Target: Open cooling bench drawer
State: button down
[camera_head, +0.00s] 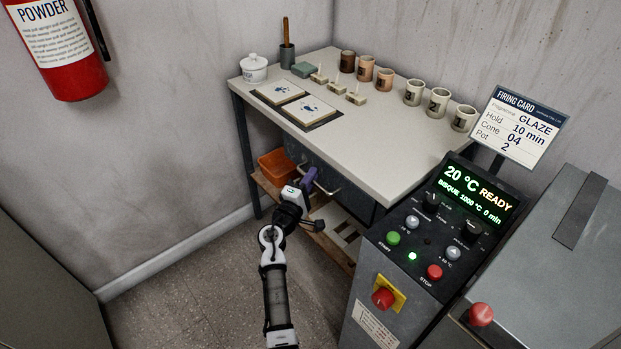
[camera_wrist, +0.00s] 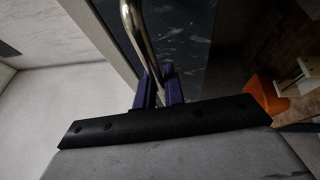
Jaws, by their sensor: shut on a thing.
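The cooling bench (camera_head: 376,137) stands against the back wall with a pale top. Its dark drawer (camera_head: 345,187) is under the top, with a curved metal handle (camera_head: 322,187) on its front. My gripper (camera_head: 309,180) is at the left part of this handle, its purple fingers around the bar. In the wrist view the fingers (camera_wrist: 160,88) are shut on the metal handle (camera_wrist: 138,32), with the dark drawer front (camera_wrist: 180,40) behind. Whether the drawer stands out from the bench is hard to tell, as my gripper and arm partly cover it.
Cups, tiles and a white jar (camera_head: 254,69) stand on the bench top. An orange bin (camera_head: 277,165) sits on the lower shelf (camera_head: 268,187). The kiln control box (camera_head: 425,240) stands close at the right. The floor (camera_head: 190,285) left of my arm is clear.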

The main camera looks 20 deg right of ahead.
jog(key=s+a+b, duration=0.1)
jog(key=s+a, duration=0.3)
jog(key=a, duration=0.7)
jog(key=s+a+b, duration=0.2)
jog(key=s+a, duration=0.2)
jog(key=a, duration=0.7)
jog(key=shift+a, duration=0.15)
jog(key=c, duration=1.5)
grip_release()
jog(key=b+v, duration=0.2)
jog(key=v, duration=1.2)
jog(key=shift+b, duration=0.3)
